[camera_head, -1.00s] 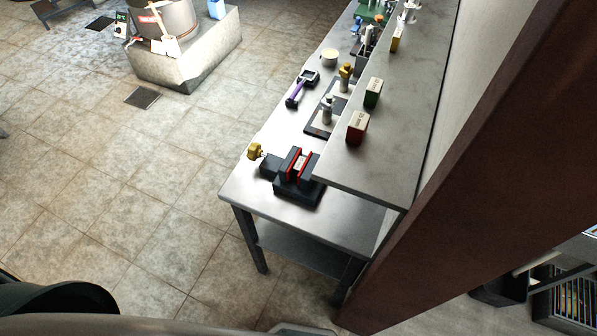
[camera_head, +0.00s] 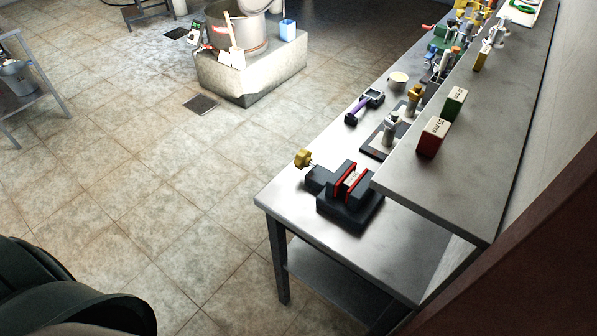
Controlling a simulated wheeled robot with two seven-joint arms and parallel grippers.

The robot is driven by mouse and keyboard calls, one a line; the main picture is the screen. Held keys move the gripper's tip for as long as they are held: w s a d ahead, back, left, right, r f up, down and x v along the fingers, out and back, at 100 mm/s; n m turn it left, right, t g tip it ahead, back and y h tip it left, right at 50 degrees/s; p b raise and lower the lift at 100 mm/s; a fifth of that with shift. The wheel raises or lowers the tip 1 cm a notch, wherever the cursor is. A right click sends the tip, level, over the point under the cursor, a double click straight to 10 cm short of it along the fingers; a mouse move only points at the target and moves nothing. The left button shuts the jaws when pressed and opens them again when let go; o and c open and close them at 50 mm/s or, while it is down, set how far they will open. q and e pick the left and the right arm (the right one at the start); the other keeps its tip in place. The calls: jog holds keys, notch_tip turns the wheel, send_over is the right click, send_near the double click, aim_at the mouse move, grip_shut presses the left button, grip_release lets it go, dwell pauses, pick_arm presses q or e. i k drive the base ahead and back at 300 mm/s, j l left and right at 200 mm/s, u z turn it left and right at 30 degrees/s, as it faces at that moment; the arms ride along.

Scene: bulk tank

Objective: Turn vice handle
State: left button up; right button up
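The vice (camera_head: 346,198) is dark with red-edged jaws and stands near the front end of the metal workbench (camera_head: 290,196). A pale block (camera_head: 352,181) sits between its jaws. The yellow vice handle (camera_head: 303,158) is a knob on the vice's left side, facing the bench's open edge. Neither of my grippers is in the picture, and nothing touches the handle.
A raised shelf (camera_head: 455,170) overhangs the bench's right side, holding a red-and-white box (camera_head: 433,137) and a green-and-white box (camera_head: 455,102). A purple-handled tool (camera_head: 364,107) lies behind the vice. A brown post (camera_head: 520,250) stands at the right.

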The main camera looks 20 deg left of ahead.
aim_at(303, 159)
jog(key=j+z, duration=0.15)
jog(key=j, duration=0.3)
jog(key=k+j+z, duration=0.15)
jog(key=j, duration=0.3)
jog(key=j+z, duration=0.15)
jog(key=j, duration=0.3)
jog(key=k+j+z, duration=0.1)
jog(key=j, duration=0.35)
jog(key=k+j+z, duration=0.15)
jog(key=j, duration=0.3)
jog(key=k+j+z, duration=0.15)
jog(key=j, duration=0.25)
jog(key=k+j+z, duration=0.15)
jog(key=j, duration=0.25)
